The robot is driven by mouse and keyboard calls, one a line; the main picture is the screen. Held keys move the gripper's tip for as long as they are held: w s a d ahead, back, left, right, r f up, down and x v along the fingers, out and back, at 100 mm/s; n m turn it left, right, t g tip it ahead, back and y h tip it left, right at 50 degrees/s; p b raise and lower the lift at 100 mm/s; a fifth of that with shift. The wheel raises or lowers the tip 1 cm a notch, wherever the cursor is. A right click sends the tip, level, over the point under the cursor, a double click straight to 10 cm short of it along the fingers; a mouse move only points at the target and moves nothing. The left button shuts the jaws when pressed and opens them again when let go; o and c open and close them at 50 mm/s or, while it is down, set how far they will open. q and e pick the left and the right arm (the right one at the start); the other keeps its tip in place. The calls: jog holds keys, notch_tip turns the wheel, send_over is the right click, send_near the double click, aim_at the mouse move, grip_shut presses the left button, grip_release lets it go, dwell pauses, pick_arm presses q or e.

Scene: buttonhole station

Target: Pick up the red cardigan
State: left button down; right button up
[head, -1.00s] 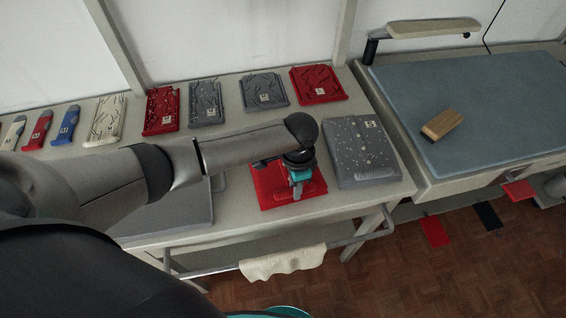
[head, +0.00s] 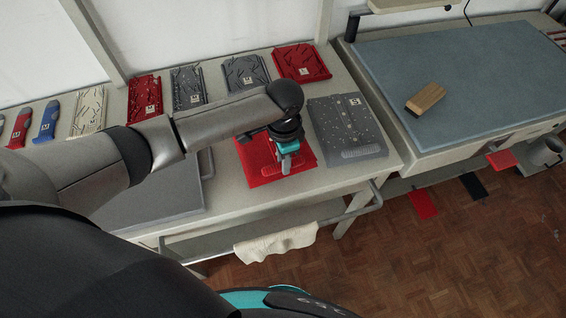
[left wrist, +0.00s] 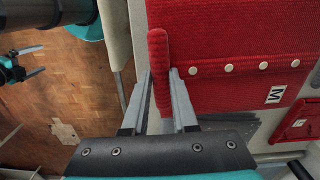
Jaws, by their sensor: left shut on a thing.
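The red cardigan (head: 256,168) lies folded near the front edge of the table, partly hidden by my left arm. In the left wrist view the red cardigan (left wrist: 225,50) shows a row of pale buttons and an M label. My left gripper (head: 287,168) points down at it. In the left wrist view my left gripper (left wrist: 160,75) is shut on a raised red strip at the cardigan's edge. I cannot tell whether the cardigan is clear of the table. My right gripper (left wrist: 28,64) shows at that view's left edge, fingers apart and empty.
A grey buttoned garment (head: 347,125) lies close on the right. Red (head: 301,62) and grey (head: 246,72) folded pieces line the back. A cream cloth (head: 275,243) hangs on the front rail. A wooden-handled brush (head: 426,98) lies on the blue-grey pad (head: 470,75).

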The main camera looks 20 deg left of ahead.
pick_arm(q)
notch_tip(320, 180, up, 17)
jog(key=p, duration=0.1)
jog(key=shift+f+p, duration=0.2)
jog(key=shift+p, duration=0.1)
